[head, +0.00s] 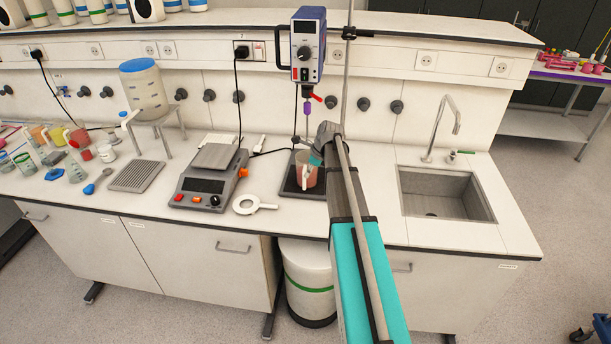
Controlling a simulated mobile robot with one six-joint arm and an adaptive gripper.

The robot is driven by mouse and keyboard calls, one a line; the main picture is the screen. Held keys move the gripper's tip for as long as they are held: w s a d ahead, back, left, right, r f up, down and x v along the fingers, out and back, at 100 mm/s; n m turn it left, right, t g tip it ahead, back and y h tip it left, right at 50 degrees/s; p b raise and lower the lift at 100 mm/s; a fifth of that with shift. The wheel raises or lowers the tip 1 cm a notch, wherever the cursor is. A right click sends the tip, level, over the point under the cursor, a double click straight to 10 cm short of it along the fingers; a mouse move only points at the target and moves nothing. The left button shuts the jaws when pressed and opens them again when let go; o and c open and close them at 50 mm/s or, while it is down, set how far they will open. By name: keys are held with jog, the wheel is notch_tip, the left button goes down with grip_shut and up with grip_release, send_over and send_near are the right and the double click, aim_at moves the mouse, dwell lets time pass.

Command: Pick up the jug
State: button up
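A clear jug (313,178) with pinkish-red contents and a pale handle stands upright on the dark base plate (288,189) of the overhead stirrer. My gripper (315,157) is at the jug's upper right rim. My arm comes up from the lower right and hides the jug's right side. The fingers are small and partly hidden, so I cannot tell whether they are open, shut or touching the jug. More jugs with orange and red contents, such as a red one (77,138), stand at the far left of the bench.
The stirrer (308,45) hangs above the jug on a metal rod. A scale (208,178) and a white ring-shaped item (252,204) lie to the left. A sink (445,193) is on the right. Bare bench top lies between my arm and the sink.

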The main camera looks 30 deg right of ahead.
aim_at(304, 179)
jog(key=shift+b+x, duration=2.5)
jog(key=shift+x, duration=0.3)
jog(key=shift+c, duration=0.2)
grip_shut()
